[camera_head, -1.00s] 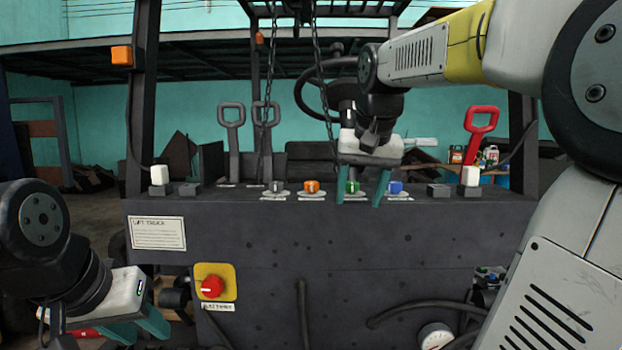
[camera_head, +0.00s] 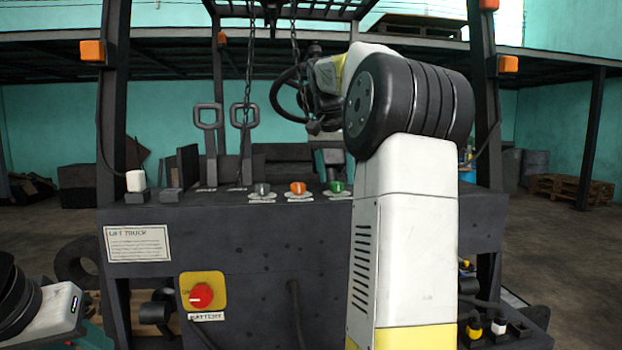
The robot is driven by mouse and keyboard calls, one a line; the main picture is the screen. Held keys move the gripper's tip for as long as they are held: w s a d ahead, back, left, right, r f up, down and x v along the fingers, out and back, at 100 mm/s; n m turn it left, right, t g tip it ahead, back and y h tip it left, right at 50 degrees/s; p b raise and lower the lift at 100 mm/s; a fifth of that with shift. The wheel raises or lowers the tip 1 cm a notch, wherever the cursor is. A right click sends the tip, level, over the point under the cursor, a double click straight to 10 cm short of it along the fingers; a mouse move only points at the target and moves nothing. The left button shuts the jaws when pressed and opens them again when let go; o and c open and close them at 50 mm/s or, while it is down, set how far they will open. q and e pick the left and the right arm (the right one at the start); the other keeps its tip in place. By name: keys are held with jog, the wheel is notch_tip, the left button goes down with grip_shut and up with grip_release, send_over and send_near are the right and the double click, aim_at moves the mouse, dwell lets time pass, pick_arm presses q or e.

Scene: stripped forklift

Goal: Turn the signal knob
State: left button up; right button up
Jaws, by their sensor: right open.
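A row of small knobs stands on top of the dark forklift panel (camera_head: 230,240): a grey knob (camera_head: 262,189), an orange knob (camera_head: 298,188) and a green knob (camera_head: 337,187). Their labels are too small to read, so I cannot tell which is the signal knob. My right gripper (camera_head: 328,168) points down just behind or above the green knob; contact cannot be made out. It is open, and my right arm partly hides it. The blue knob is hidden behind that arm. My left gripper (camera_head: 88,335) is cut off at the lower left, away from the knobs.
A red battery knob (camera_head: 201,295) on a yellow plate is on the panel front. Two grey levers (camera_head: 209,130) and hanging chains (camera_head: 248,75) stand behind the panel top. Dark posts (camera_head: 113,100) flank it. A white-capped switch (camera_head: 136,181) is at the panel's left end.

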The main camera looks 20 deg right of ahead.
jog(key=shift+w+d+f, duration=0.2)
jog(key=shift+f, duration=0.45)
grip_shut()
jog(key=shift+n, duration=0.3)
jog(key=n+t+y, duration=0.1)
jog(key=n, duration=0.2)
jog(key=shift+s+d+n, duration=0.1)
jog(key=shift+n, duration=0.2)
jog(key=n+y, duration=0.2)
jog(key=n, duration=0.2)
jog(key=shift+n, duration=0.3)
